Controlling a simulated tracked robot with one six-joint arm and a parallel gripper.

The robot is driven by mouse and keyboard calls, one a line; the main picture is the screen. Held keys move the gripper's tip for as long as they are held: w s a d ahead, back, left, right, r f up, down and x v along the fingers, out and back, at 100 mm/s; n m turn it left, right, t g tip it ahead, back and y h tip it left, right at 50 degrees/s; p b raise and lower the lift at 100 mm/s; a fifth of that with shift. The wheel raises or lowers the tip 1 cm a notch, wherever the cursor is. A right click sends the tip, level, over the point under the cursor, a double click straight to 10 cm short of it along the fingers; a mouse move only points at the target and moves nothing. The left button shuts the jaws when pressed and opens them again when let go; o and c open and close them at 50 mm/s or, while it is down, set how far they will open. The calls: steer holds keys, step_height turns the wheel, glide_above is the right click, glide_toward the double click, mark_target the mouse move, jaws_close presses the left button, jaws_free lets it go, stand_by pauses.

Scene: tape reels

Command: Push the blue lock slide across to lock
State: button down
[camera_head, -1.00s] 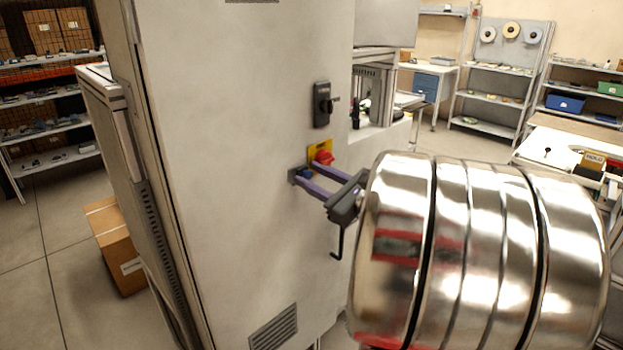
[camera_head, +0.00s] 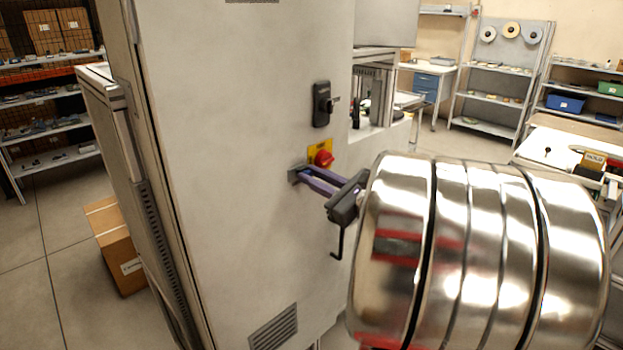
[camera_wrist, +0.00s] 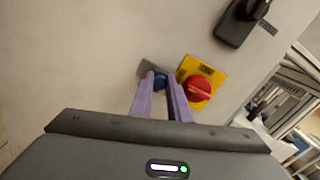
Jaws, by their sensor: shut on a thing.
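The blue lock slide (camera_wrist: 159,82) sits on a grey mount (camera_wrist: 152,70) on the pale cabinet face, directly left of a red knob (camera_wrist: 199,89) on a yellow plate. My gripper (camera_wrist: 161,79) reaches the cabinet with its two purple fingers, one on each side of the blue slide, and is shut on it. In the head view my gripper (camera_head: 306,180) meets the cabinet just below and left of the red knob (camera_head: 324,158). The fingers hide most of the slide there.
A black handle switch (camera_head: 322,104) is on the cabinet above the yellow plate (camera_head: 318,147). A vent grille (camera_head: 273,327) is low on the same face. A cardboard box (camera_head: 116,245) stands on the floor at left. Shelves and a workbench stand beyond at right.

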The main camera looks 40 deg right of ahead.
steer(key=shift+d, duration=0.85)
steer(key=c, duration=1.7)
jaws_free()
steer(key=shift+o, duration=0.2)
